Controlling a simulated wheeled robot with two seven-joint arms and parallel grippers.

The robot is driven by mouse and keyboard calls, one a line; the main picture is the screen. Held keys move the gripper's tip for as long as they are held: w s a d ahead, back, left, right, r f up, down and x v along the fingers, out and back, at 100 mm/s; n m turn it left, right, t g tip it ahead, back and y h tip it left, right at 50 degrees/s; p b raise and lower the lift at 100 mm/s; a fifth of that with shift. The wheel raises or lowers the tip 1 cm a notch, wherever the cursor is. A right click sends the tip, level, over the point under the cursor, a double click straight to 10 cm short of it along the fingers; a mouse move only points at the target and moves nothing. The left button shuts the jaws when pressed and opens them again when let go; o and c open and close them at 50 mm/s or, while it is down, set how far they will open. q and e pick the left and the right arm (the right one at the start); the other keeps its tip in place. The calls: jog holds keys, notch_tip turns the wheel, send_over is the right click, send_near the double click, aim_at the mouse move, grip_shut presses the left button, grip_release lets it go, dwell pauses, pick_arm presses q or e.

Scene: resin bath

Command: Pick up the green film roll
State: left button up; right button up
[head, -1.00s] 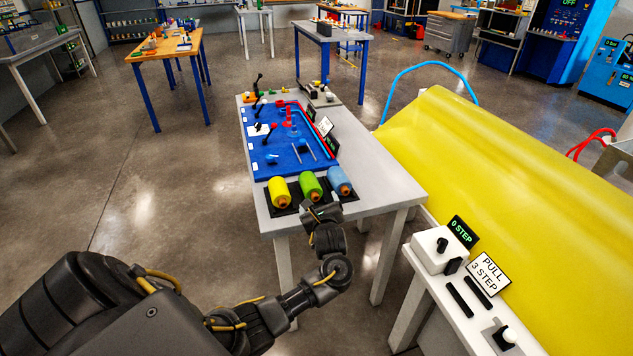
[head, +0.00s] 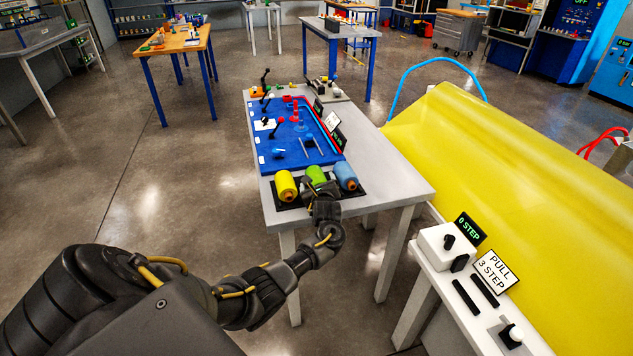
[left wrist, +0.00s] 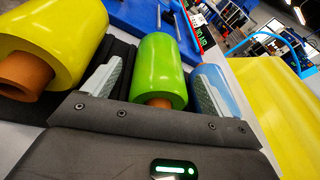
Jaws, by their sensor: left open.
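The green film roll (head: 316,174) lies between a yellow roll (head: 286,186) and a blue roll (head: 345,176) on a black holder at the near end of the grey table. In the left wrist view the green roll (left wrist: 158,72) lies between the two fingers of my left gripper (left wrist: 155,88), with its brown core end toward the palm. The fingers stand apart, one on each side, and clear gaps show beside the roll. My left gripper (head: 319,188) covers the near part of the green roll in the head view. My right gripper is not in view.
The yellow roll (left wrist: 48,40) and blue roll (left wrist: 222,88) sit close outside the fingers. A blue mat (head: 285,140) with small parts lies beyond the rolls. A white control stand (head: 440,250) and a large yellow sheet (head: 500,190) are at the right.

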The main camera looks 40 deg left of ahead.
aim_at(317, 177)
pick_arm(q)
jog(key=shift+w+a+f, duration=0.1)
jog(key=shift+w+a, duration=0.15)
jog(key=shift+c, duration=0.4)
jog(key=c, duration=1.2)
notch_tip(317, 177, up, 10)
jog(key=shift+f+p, duration=0.1)
jog(key=shift+p, duration=0.3)
jog(key=shift+r, duration=0.2)
